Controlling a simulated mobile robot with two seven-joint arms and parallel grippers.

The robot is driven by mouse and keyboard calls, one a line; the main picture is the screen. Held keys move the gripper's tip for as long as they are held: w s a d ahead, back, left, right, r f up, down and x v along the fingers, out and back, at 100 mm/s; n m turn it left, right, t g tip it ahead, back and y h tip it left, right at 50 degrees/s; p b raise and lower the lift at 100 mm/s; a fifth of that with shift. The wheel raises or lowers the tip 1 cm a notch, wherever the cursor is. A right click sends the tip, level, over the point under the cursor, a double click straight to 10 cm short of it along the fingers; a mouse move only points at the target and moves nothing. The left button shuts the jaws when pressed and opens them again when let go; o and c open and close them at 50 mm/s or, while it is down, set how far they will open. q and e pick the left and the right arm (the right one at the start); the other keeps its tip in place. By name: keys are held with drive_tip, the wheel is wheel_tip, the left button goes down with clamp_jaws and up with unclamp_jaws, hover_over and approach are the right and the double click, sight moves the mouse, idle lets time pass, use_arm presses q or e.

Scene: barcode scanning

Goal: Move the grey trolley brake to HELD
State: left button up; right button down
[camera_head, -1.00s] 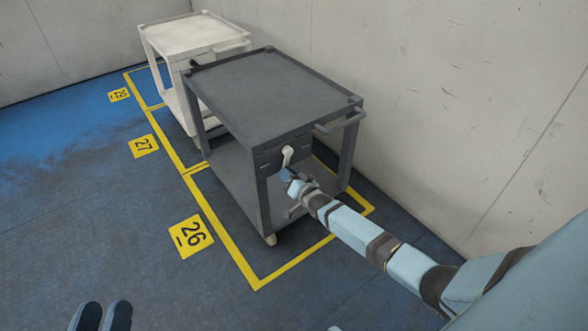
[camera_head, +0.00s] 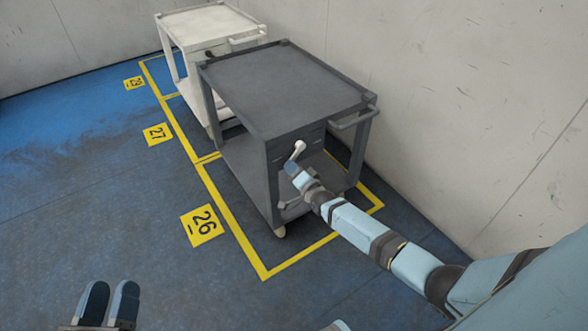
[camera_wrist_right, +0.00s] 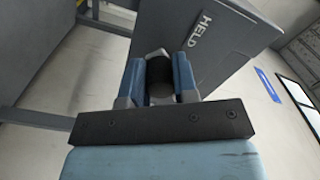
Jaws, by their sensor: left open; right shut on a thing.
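The grey trolley (camera_head: 290,90) stands in the yellow-outlined bay marked 26. Its pale brake lever (camera_head: 299,150) is on the front panel, its upper end leaning slightly right. My right gripper (camera_head: 291,168) is at the lever's lower end. In the right wrist view, the gripper (camera_wrist_right: 159,85) is shut on the lever's dark grip (camera_wrist_right: 159,72), between both fingers. My left gripper (camera_head: 108,303) is open and empty at the lower left, away from the trolley.
A white trolley (camera_head: 205,22) with a dark-gripped lever stands behind the grey one. A pale wall (camera_head: 450,90) runs close along the right. The blue floor (camera_head: 100,215) on the left is free.

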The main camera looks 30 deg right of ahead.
drive_tip(key=shift+a, duration=0.1)
drive_tip(key=c, duration=0.9)
unclamp_jaws()
use_arm(q)
drive_tip(key=shift+a+f+g+y+p, duration=0.4)
drive_tip(key=shift+a+f+y+p, duration=0.15)
drive_tip(key=shift+f+p, duration=0.4)
drive_tip(key=shift+a+f+g+y+p, duration=0.4)
drive_tip(key=shift+f+y+p, duration=0.25)
drive_tip(key=shift+p, duration=0.5)
use_arm(e)
drive_tip(key=shift+s+d, duration=0.2)
drive_tip(key=shift+s, duration=2.1)
drive_tip(key=shift+s+d, duration=0.15)
drive_tip(key=shift+s, duration=2.15)
drive_tip(key=shift+s+d, duration=0.2)
drive_tip(key=shift+s, duration=2.1)
use_arm(q)
drive_tip(key=shift+f, duration=0.1)
